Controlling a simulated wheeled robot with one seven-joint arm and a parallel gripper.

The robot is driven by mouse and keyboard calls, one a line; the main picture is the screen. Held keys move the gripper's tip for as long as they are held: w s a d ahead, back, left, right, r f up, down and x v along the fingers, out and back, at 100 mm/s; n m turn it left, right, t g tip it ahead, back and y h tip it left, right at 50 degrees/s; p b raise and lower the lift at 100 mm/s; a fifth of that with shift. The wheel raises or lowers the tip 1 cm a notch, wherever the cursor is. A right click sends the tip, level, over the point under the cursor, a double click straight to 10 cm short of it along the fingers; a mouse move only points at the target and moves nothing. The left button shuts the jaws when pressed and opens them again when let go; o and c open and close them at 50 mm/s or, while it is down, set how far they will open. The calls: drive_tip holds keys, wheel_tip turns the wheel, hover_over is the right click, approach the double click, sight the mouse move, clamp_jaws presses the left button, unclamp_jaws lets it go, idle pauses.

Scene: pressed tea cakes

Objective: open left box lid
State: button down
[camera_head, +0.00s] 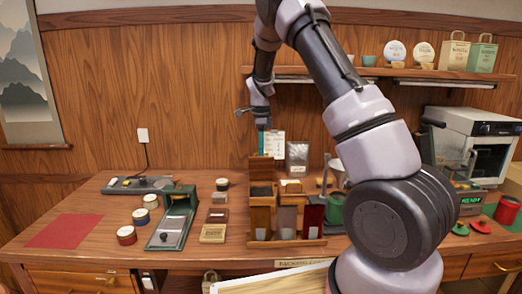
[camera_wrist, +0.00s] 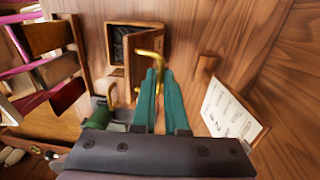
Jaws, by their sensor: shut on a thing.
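The left wooden box (camera_head: 262,190) stands at the back of the table's middle, with its dark inside showing. Its lid (camera_head: 261,168) stands raised at the back. In the wrist view the box (camera_wrist: 112,55) also shows its dark inside, with a brass handle (camera_wrist: 158,62) beside it. My gripper (camera_head: 264,143) is above the raised lid in the head view. In the wrist view its teal fingers (camera_wrist: 155,82) are shut on the brass handle; the tips partly hide the contact.
A second, lighter box (camera_head: 291,187) stands just to the right. Brown, grey and red packets (camera_head: 286,220) stand in a rack in front. A green-framed device (camera_head: 175,218) and small tins (camera_head: 140,217) are on the left. A paper card (camera_wrist: 230,110) is beside the fingers.

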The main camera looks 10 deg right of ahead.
drive_tip(key=c, duration=1.1)
unclamp_jaws()
drive_tip(key=shift+s+f, duration=0.1)
drive_tip(key=shift+f, duration=0.15)
drive_tip(key=shift+o, duration=0.8)
drive_tip(key=shift+r, duration=0.1)
